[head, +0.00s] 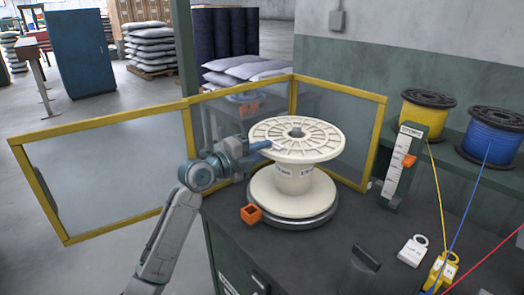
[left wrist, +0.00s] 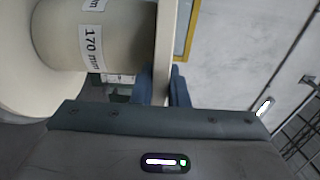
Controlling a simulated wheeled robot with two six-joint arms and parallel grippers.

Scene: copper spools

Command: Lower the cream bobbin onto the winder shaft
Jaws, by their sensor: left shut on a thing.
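The cream bobbin (head: 294,182) stands upright at the middle of the dark bench, its wide spoked top flange facing up. A grey tip of the winder shaft (head: 296,132) shows in the flange's centre hole. The lower flange is just over or on the grey round plate (head: 290,222); I cannot tell whether they touch. My left gripper (head: 266,147) is shut on the left rim of the top flange. In the left wrist view the bobbin's barrel (left wrist: 75,30) carries a "170 mm" label, and the flange edge passes between the blue fingers (left wrist: 163,88). My right gripper is out of view.
Yellow-framed clear guard panels (head: 100,165) stand behind and left. An orange open block (head: 251,214) sits left of the plate. A gauge with an orange slider (head: 402,165), yellow spool (head: 427,112) and blue spool (head: 493,135) stand right. A dark upright piece (head: 362,268) is in front.

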